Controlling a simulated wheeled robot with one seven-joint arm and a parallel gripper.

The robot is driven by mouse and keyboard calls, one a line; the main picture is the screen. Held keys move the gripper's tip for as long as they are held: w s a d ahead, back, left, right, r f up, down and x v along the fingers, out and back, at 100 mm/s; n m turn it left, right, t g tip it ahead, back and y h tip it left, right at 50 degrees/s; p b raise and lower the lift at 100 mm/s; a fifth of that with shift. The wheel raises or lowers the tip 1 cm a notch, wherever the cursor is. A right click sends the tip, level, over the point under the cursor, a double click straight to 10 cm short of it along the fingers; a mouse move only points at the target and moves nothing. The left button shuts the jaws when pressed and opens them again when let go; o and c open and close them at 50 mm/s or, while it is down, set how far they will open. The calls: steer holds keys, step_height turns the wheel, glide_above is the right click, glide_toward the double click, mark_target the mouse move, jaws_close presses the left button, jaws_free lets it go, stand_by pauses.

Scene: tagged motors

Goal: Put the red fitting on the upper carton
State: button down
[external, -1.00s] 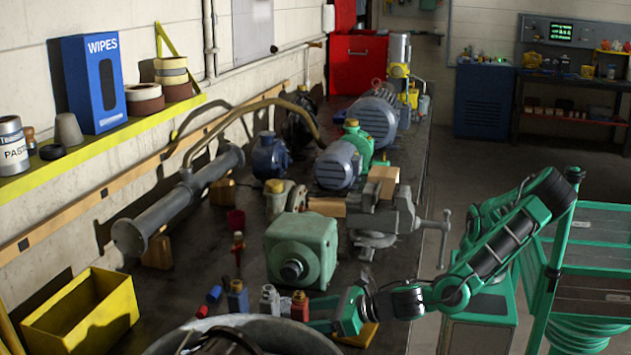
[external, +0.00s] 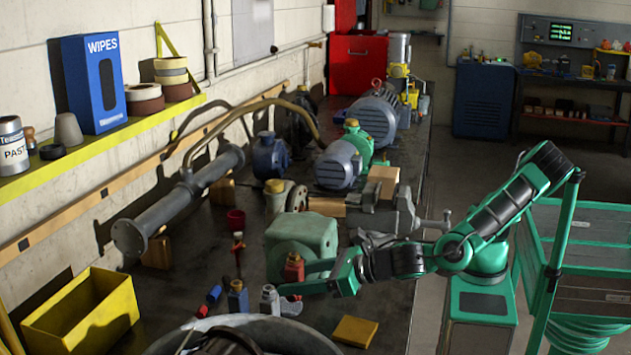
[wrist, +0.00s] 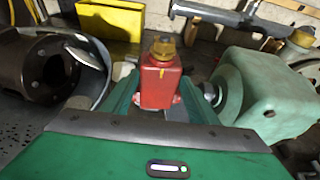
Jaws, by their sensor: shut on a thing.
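The red fitting (external: 293,268), a red block with a brass-coloured cap, is held upright between the fingers of my gripper (external: 308,275), raised above the bench in front of the green gearbox housing. In the wrist view the red fitting (wrist: 160,88) sits between both fingers, cap upward. My gripper is shut on it. A tan carton-like box (external: 383,179) stands farther back behind the vise, with another tan block (external: 327,207) lower and to its left. I take the higher one as the upper carton; its base is partly hidden, so I cannot tell what it rests on.
The green housing (external: 298,240) and the grey vise (external: 390,215) stand between my gripper and the tan boxes. A blue fitting (external: 238,298), a grey fitting (external: 270,300) and a flat orange-yellow block (external: 355,331) are on the near bench. A yellow bin (external: 85,315) is at left.

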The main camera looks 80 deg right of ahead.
steer(key=w+d+r+m, duration=0.1)
steer(key=w+d+r, duration=0.7)
steer(key=w+d, duration=0.25)
steer(key=d+r+m+g+h, duration=0.1)
steer(key=d+r+m+h, duration=0.15)
steer(key=d, duration=0.65)
steer(key=d+r+m+g+h, duration=0.1)
steer(key=d+m+h, duration=0.25)
steer(key=d, duration=0.55)
steer(key=s+d+r+m+g+h, duration=0.2)
steer(key=s+d+h, duration=0.15)
steer(key=d, duration=0.35)
steer(key=s+d+r+m+g+h, duration=0.25)
steer(key=s+d, duration=0.25)
steer(key=d, duration=0.3)
steer(key=s+d+r+m+g+h, duration=0.1)
steer(key=s+d+m+g, duration=0.35)
steer(key=s, duration=0.35)
steer(key=s+d+m+g+h, duration=0.1)
steer(key=s+d+m+g, duration=0.25)
steer(key=s+d, duration=0.35)
glide_above(384, 172)
steer(key=shift+g, duration=0.35)
step_height(384, 172, down, 6)
steer(key=shift+d+f, duration=0.1)
steer(key=shift+f, duration=2)
steer(key=c, duration=0.7)
jaws_free()
steer(key=shift+f, duration=0.1)
